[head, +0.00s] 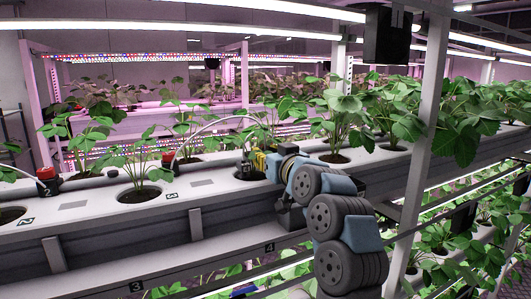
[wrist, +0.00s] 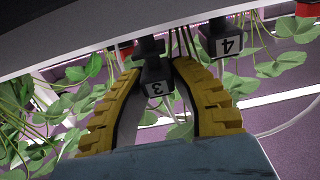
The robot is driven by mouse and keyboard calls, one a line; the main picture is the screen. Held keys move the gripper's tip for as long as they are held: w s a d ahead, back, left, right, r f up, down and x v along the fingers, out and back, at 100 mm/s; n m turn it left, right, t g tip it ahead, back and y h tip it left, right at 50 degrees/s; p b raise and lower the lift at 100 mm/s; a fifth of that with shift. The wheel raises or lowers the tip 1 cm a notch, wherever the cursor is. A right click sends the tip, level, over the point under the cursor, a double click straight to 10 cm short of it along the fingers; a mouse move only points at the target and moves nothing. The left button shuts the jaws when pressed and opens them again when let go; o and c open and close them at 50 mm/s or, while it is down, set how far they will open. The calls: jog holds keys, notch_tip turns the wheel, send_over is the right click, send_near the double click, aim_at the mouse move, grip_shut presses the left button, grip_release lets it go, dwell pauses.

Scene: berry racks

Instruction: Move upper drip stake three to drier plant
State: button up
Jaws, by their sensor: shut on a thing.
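My gripper (head: 262,164) is at the upper gutter (head: 95,206), beside a planting hole near the middle of the head view. In the wrist view, my gripper's yellow fingers (wrist: 157,74) are shut on a dark drip stake marked 3 (wrist: 156,88). In the head view this stake is hidden by my gripper. A second dark stake marked 4 (wrist: 225,42) is close by in the wrist view. A red-topped stake marked 2 (head: 47,181) stands at the left of the gutter. I cannot tell whether stake three's tip is in a hole.
A leafy plant (head: 139,178) grows in the hole left of my gripper, and another plant (head: 335,125) to the right. A red part (head: 168,159) with a white tube (head: 215,124) stands between. A pale upright post (head: 424,140) crosses the right. Lower plants are below.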

jog(key=shift+f+b, duration=0.4)
jog(key=shift+f, duration=0.35)
jog(key=o, duration=1.3)
jog(key=shift+r, duration=0.2)
jog(key=shift+r, duration=2.85)
